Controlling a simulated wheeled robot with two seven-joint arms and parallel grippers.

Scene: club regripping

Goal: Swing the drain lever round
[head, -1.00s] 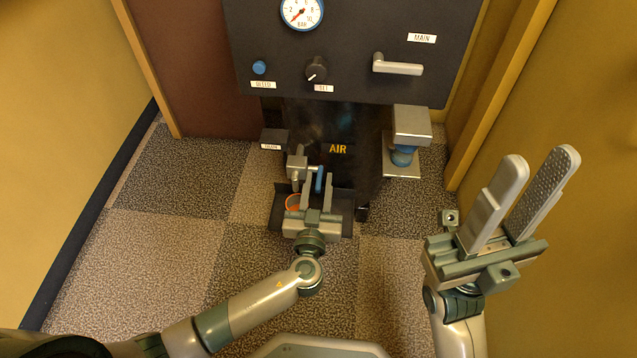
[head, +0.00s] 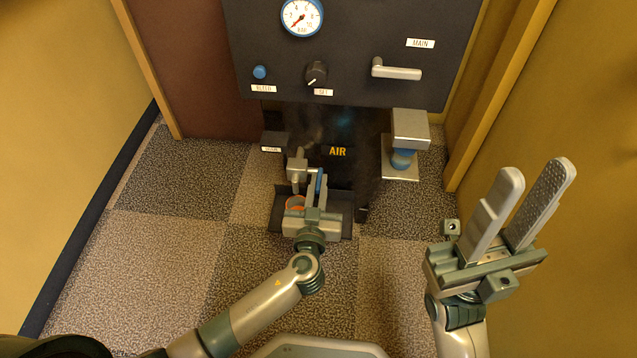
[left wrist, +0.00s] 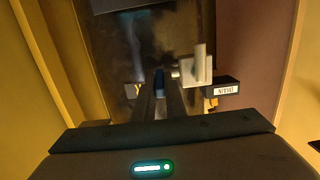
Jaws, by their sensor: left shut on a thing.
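The drain lever is a small blue handle (head: 319,180) beside a grey valve body (head: 297,172), low on the black cabinet and to the right of the DRAIN label (head: 271,149). My left gripper (head: 317,188) is shut on this lever, with one finger on each side of it. In the left wrist view the blue lever (left wrist: 159,80) shows between the finger ends, and the valve body (left wrist: 197,68) is just to the right. My right gripper (head: 525,205) is open and empty, at the right, well away from the valve.
An orange-rimmed cup (head: 295,202) stands in a dark tray (head: 346,217) below the valve. A black tank marked AIR (head: 337,165) is behind. The panel above holds a gauge (head: 301,16), a knob (head: 317,73) and the MAIN lever (head: 397,72). Carpet is clear to the left.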

